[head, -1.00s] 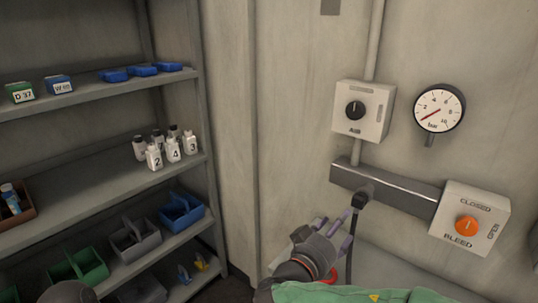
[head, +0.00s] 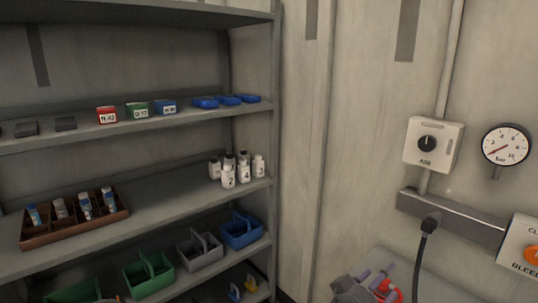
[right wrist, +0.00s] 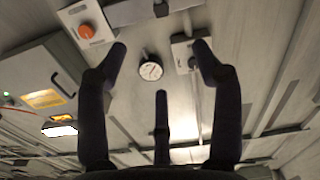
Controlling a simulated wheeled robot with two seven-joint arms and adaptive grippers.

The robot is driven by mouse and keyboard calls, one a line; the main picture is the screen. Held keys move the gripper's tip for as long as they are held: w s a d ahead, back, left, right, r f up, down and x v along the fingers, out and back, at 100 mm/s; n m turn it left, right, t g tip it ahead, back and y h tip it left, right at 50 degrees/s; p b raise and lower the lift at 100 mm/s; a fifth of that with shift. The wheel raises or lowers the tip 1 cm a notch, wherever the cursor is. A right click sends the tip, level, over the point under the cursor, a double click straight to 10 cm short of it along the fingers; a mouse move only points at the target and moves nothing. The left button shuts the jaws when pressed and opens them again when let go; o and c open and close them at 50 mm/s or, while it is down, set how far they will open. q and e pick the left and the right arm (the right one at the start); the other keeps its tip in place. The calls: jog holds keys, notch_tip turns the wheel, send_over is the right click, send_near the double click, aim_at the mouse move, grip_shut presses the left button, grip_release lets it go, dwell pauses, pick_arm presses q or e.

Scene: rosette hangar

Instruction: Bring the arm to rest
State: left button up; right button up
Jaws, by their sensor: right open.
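My right gripper (head: 374,280) shows at the bottom edge of the head view, low in front of the wall and below the black cable. In the right wrist view its dark fingers (right wrist: 160,62) are spread apart with nothing between them. The rest of my right arm is below the head picture. My left gripper is not clearly visible in any view now.
A grey shelf unit (head: 150,205) on the left holds white bottles (head: 229,180), a brown divided tray (head: 112,215) and caddies (head: 241,232). On the right wall are a knob box (head: 433,144), a gauge (head: 507,146) and a grey rail (head: 455,217) with a plugged cable (head: 421,250).

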jog(key=s+a+f+n+g+y+p, duration=0.1)
jog(key=s+f+n+g+y, duration=0.2)
jog(key=f, duration=1)
jog(key=s+f+n+g+y+p, duration=0.1)
jog(key=f+n+g+y, duration=0.3)
jog(key=f, duration=0.9)
jog(key=s+a+f+g+y+p, duration=0.2)
jog(key=s+a+f+g+y, duration=0.6)
jog(key=s+a+f, duration=0.7)
notch_tip(320, 180, down, 8)
jog(key=w+d+m+t+y, duration=0.1)
jog(key=d+m+t+y, duration=0.1)
jog(key=m+t, duration=0.1)
jog(key=shift+w+t+p, duration=0.3)
jog(key=shift+w+t, duration=0.1)
